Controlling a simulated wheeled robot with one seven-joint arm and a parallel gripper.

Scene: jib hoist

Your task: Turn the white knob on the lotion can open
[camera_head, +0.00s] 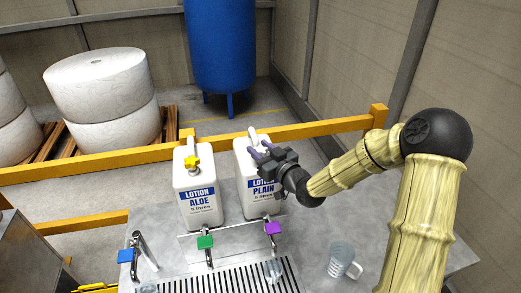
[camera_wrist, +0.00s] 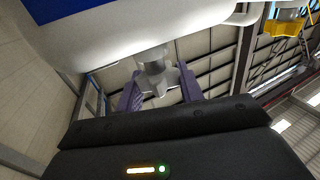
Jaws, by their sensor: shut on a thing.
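The white can labelled LOTION PLAIN (camera_head: 262,201) stands upright on the grey counter, right of the LOTION ALOE can (camera_head: 200,210) with its yellow knob (camera_head: 191,162). My gripper (camera_head: 261,151) is at the upper front of the plain can, with its purple fingers pointing at it. In the wrist view the pale knob (camera_wrist: 158,78) sits on a short stem below the can body (camera_wrist: 140,30), between the two purple fingers. The gripper is shut on this knob. The yellow knob also shows in the wrist view (camera_wrist: 286,24).
A rail with a green tap (camera_head: 205,242) and a purple tap (camera_head: 273,228) runs in front of the cans. A blue tap (camera_head: 125,255) is at left. A glass mug (camera_head: 341,262) stands at right. A yellow barrier (camera_head: 315,128) runs behind the counter.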

